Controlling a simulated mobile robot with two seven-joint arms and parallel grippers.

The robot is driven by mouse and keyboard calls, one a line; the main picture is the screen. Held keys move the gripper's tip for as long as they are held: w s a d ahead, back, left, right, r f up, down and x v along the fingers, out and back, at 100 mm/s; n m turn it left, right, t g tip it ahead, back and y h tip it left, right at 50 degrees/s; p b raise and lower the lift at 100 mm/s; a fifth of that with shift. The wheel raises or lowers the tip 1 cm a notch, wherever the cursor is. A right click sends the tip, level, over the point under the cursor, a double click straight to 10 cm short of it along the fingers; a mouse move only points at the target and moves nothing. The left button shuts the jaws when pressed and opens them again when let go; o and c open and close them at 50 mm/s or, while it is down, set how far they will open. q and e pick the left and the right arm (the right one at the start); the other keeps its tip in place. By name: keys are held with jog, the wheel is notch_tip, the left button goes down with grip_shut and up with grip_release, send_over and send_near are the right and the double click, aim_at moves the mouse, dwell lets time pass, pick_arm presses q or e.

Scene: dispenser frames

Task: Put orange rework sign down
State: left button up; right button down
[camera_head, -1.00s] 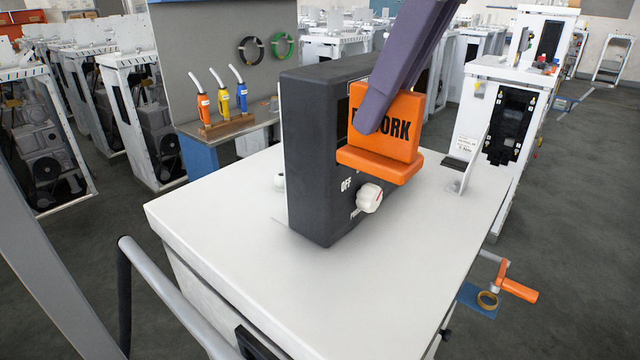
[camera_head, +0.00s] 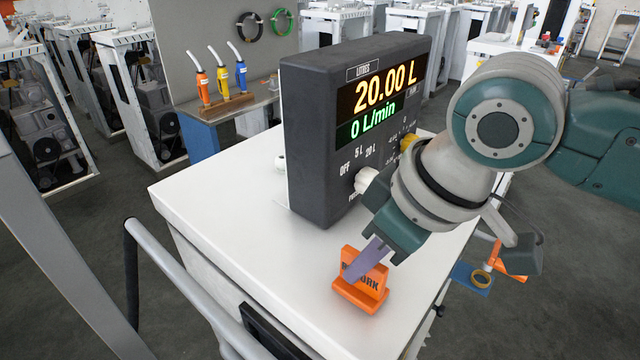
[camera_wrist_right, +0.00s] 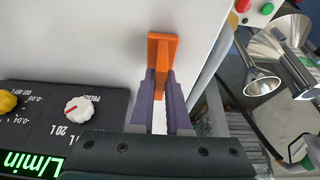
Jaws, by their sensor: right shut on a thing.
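The orange rework sign (camera_head: 376,292) is at the front right part of the white cabinet top (camera_head: 250,240), upright with its lettering partly hidden by a finger. It also shows in the right wrist view (camera_wrist_right: 160,46), seen from above between the fingers. My right gripper (camera_head: 366,262) is shut on the sign, with its purple fingers on either side of the plate. The right wrist view shows these fingers too (camera_wrist_right: 160,82). The sign's base looks at or very near the top; I cannot tell whether it touches. My left gripper is not in view.
The dark dispenser display (camera_head: 350,120) stands on the cabinet behind the sign, reading 20.00 L and 0 L/min. A white knob (camera_head: 368,181) sticks out of its face. The top's left front is clear.

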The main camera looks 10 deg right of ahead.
jog(key=shift+f, duration=0.15)
jog(key=c, duration=0.9)
grip_release()
